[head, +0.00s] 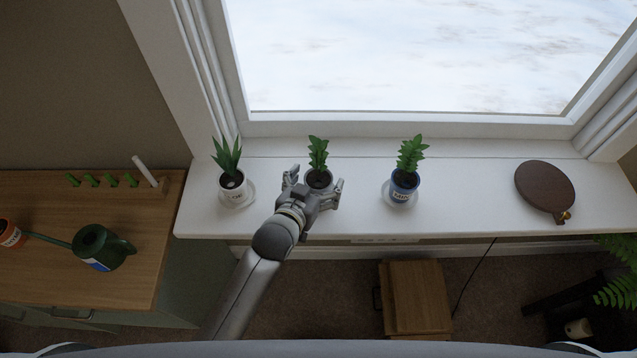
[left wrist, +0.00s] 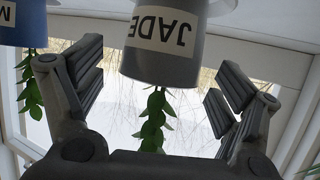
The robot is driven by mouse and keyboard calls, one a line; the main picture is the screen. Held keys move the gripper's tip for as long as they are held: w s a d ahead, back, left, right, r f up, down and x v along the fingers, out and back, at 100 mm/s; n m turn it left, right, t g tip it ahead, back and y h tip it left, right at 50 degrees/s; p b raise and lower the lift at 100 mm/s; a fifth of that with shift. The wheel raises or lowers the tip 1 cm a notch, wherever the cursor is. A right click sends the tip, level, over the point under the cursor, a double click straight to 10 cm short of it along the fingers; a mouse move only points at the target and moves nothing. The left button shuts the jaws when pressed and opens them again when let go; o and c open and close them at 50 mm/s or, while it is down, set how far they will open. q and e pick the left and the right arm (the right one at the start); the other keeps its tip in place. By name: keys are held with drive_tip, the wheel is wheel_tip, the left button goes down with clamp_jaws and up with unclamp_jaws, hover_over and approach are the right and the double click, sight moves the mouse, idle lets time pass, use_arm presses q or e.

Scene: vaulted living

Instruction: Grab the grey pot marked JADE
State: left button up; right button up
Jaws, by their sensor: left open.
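The grey pot marked JADE (head: 319,178) stands on the white windowsill (head: 285,218) with a green leafy plant in it; it is the middle of the three pots. In the left wrist view the pot (left wrist: 165,58) appears upside down with its JADE label facing the camera. My left gripper (head: 315,180) is open, with one finger on each side of the pot. In the left wrist view the fingers (left wrist: 155,88) show gaps to both sides of the pot. In the head view the gripper hides the pot's lower part. My right gripper is not in view.
A white pot (head: 234,192) stands left of the grey pot and a blue pot (head: 403,190) stands right, each on a saucer. A round brown board (head: 544,186) lies further right. A green watering can (head: 98,247) stands on the wooden cabinet at left.

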use_arm(q)
drive_tip(key=shift+x, duration=0.9)
drive_tip(key=c, duration=1.4)
drive_tip(key=shift+r, duration=0.1)
drive_tip(key=shift+r, duration=0.1)
